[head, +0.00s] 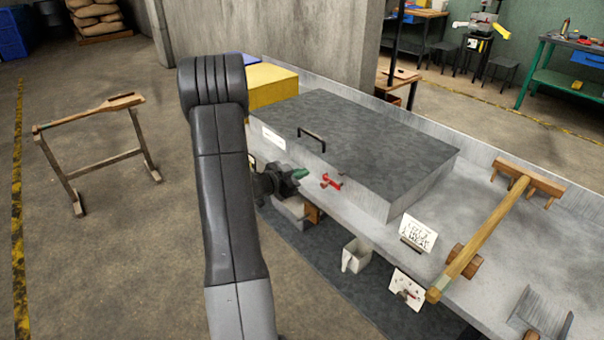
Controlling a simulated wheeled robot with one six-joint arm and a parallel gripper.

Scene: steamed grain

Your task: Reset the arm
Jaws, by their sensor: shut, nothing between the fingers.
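My arm rises through the middle of the head view, bent at a dark elbow. My gripper (298,177) shows only in part beside the arm, at the front side of a large grey lidded box. It is shut and looks empty. Its tip is close to a small red valve handle (332,181) on the box front. I cannot tell whether they touch. The rest of the wrist is partly hidden behind my arm.
The grey box lid (360,140) is closed, with a black handle (311,139). A wooden rake (490,232) lies along the bench at right. A small metal jug (355,256) stands below the bench edge. A wooden stand (95,150) is at left on open floor.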

